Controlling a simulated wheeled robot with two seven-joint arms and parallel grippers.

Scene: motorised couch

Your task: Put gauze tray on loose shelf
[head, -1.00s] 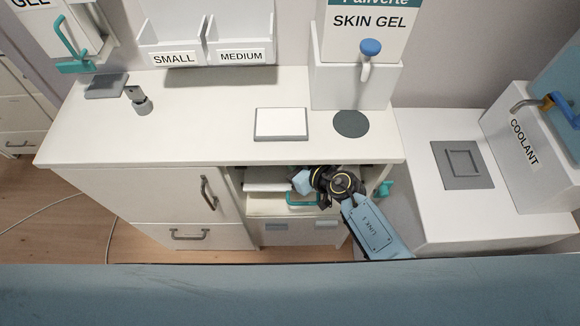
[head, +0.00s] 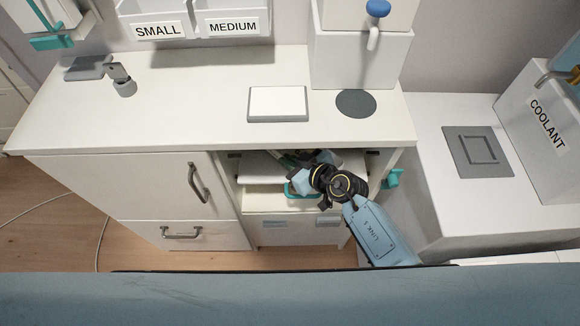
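My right gripper (head: 300,180) reaches into the open bay of the white cabinet, under its worktop. Its fingers are partly hidden by its own wrist, so I cannot tell whether it is open or shut. A white board or shelf (head: 260,168) lies in the bay to the left of the gripper. Small dark and greenish items (head: 296,157) show just behind the gripper; I cannot tell whether they belong to the gauze tray. A teal handle (head: 292,190) sits below the gripper at the front of a pale surface. My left gripper is not in view.
The worktop (head: 190,110) carries a white pad (head: 277,104), a grey disc (head: 356,103) and a small metal piece (head: 122,82). A teal bracket (head: 392,179) sticks out at the bay's right side. A lower white unit (head: 440,205) stands to the right. A blue surface (head: 280,297) spans the front.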

